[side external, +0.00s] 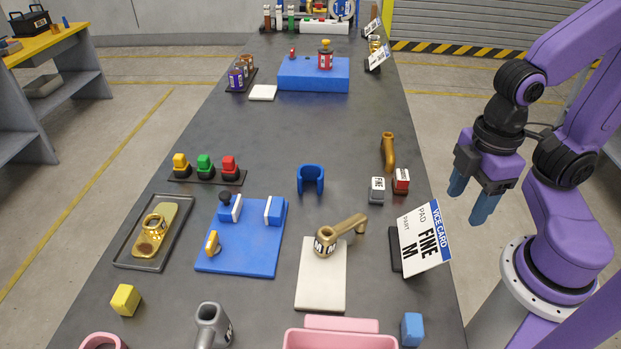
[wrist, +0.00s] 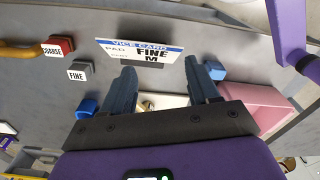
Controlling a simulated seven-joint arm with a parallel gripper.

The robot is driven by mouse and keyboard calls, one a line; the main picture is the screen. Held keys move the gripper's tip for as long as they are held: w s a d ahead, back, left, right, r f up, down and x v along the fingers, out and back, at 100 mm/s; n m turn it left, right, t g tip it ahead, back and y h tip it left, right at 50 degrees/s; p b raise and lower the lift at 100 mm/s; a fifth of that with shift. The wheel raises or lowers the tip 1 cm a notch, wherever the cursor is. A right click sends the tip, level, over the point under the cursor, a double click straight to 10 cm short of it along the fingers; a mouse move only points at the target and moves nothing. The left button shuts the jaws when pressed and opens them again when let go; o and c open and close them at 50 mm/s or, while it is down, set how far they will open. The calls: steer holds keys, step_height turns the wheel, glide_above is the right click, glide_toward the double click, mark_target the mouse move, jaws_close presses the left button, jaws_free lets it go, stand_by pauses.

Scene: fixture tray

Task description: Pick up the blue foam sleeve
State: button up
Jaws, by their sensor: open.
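The blue foam sleeve, which I take to be the blue U-shaped piece (side external: 311,181), stands on the dark bench top in the middle of the side view, with its opening facing the front. It also seems to show in the wrist view (wrist: 87,107), left of the fingers and partly hidden by my gripper. My gripper (side external: 472,200) is open and empty. It hangs past the bench's right edge, well right of the sleeve and above the card's height. In the wrist view the two fingers (wrist: 160,70) are spread apart with nothing held between them.
A vice card (side external: 424,240) reading FINE M stands at the right edge. Grey FINE (side external: 377,190) and red (side external: 401,181) blocks sit right of the sleeve. A blue fixture (side external: 240,260), a white pad (side external: 318,285) with a brass part (side external: 335,236), and a pink bin (side external: 340,340) lie nearer the front.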

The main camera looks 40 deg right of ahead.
steer(key=o, duration=0.7)
steer(key=w+a+r+n, duration=0.25)
steer(key=w+a, duration=0.25)
steer(key=w, duration=0.3)
steer(key=n, duration=1.2)
glide_above(311, 180)
steer(key=a, duration=0.2)
steer(key=f, duration=0.8)
steer(key=s+f, duration=0.1)
steer(key=f, duration=0.3)
steer(key=shift+d, duration=0.25)
steer(key=f, duration=0.4)
steer(key=shift+s+f, duration=0.1)
steer(key=shift+s, duration=0.25)
steer(key=shift+f, duration=0.45)
